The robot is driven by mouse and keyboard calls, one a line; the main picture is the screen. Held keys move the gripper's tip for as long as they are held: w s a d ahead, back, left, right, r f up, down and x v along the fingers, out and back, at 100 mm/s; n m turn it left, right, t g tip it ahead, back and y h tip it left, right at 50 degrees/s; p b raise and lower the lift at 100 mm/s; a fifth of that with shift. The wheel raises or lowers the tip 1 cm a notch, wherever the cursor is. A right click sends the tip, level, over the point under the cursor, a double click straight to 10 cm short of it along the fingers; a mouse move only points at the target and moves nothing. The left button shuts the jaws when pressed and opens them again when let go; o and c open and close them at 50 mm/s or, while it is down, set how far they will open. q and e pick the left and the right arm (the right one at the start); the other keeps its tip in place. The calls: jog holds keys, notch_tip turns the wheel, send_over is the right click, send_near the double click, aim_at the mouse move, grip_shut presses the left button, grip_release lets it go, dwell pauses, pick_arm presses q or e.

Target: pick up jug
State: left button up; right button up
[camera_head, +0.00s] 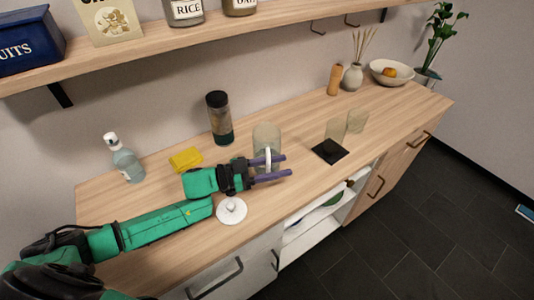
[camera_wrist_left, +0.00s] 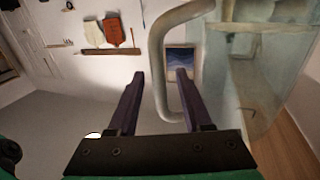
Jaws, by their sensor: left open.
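The jug (camera_head: 265,134) is clear greenish glass with a pale handle. It stands upright on the wooden counter, behind my left gripper in the head view. My left gripper (camera_head: 287,165) is open, with its two purple fingers reaching right at the jug's handle. In the left wrist view the jug body (camera_wrist_left: 270,70) fills the right side, and its curved handle shows between the open fingers of the left gripper (camera_wrist_left: 160,74). I cannot tell whether a finger touches the handle. The arm hides part of the jug's lower body. My right gripper is not in view.
A white knobbed disc (camera_head: 231,211) lies just below the gripper. A yellow sponge (camera_head: 186,159), soap bottle (camera_head: 125,160) and dark-topped canister (camera_head: 219,118) stand nearby. Two glasses (camera_head: 356,121) and a black coaster (camera_head: 329,151) are to the right. A shelf (camera_head: 180,45) runs above.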

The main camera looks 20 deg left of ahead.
pick_arm(q)
jog(key=shift+w+d+f, duration=0.1)
jog(key=shift+w+d, duration=0.15)
jog(key=shift+d, duration=0.1)
jog(key=shift+a, duration=0.1)
grip_shut()
dwell(1.1)
